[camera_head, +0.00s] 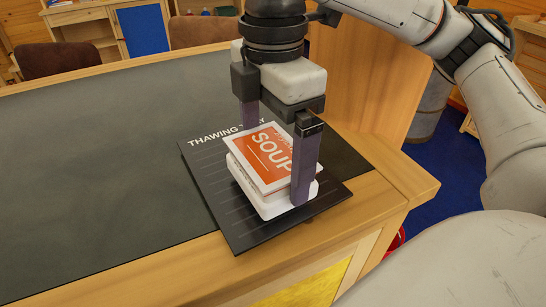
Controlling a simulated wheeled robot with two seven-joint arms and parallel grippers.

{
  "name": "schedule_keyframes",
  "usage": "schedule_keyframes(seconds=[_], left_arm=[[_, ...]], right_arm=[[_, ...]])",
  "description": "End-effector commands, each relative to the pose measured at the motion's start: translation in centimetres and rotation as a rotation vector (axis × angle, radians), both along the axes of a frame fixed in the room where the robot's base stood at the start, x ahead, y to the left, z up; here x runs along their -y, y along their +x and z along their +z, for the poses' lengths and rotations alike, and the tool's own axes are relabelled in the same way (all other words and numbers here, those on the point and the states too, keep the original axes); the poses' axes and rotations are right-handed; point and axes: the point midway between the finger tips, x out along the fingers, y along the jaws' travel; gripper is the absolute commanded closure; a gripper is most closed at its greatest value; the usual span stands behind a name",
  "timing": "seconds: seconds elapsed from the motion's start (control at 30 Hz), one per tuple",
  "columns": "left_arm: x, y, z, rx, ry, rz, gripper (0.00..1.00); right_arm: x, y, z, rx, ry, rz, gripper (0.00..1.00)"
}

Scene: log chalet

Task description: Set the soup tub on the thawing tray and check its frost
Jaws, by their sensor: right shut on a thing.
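The soup tub (260,165) is a white square tub with an orange and white label reading SOUP. It sits on or just above the thawing tray (230,226), a dark ribbed slab with its name in white letters along the far edge; I cannot tell whether the two touch. My right gripper (274,160) points down over the tub and is shut on it, with one finger on the near right side and the other behind the far left side. No frost can be made out on the tub. My left gripper is not in view.
The tray lies near the front right corner of a wooden desk with a dark top (100,170). The desk top to the left is clear. A raised wooden panel (365,80) stands behind the tray at the right. Brown chairs (60,60) are beyond the desk.

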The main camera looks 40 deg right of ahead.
Motion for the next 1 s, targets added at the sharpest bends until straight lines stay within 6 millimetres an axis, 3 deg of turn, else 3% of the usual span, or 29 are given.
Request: schedule_keyframes(seconds=[0.1, 0.43, 0.47, 0.77, 0.87, 1.0], left_arm=[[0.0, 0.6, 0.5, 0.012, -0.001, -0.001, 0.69], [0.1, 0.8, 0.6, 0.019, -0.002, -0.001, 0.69], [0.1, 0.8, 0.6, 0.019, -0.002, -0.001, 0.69], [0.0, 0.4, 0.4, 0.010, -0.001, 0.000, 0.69], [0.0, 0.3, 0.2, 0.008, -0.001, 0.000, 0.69], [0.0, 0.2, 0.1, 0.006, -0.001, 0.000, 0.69]], right_arm=[[0.0, 0.0, -1.1, 0.002, 0.001, 0.001, 0.41], [0.0, 0.0, -1.4, 0.000, 0.002, 0.001, 0.41], [0.0, 0.0, -1.4, 0.000, 0.001, 0.001, 0.01], [0.0, 0.0, -1.1, 0.002, 0.001, 0.001, 0.00], [0.0, 0.1, -0.2, 0.004, 0.001, 0.000, 0.00], [-0.1, 0.1, 2.5, 0.005, 0.003, 0.002, 0.00]])
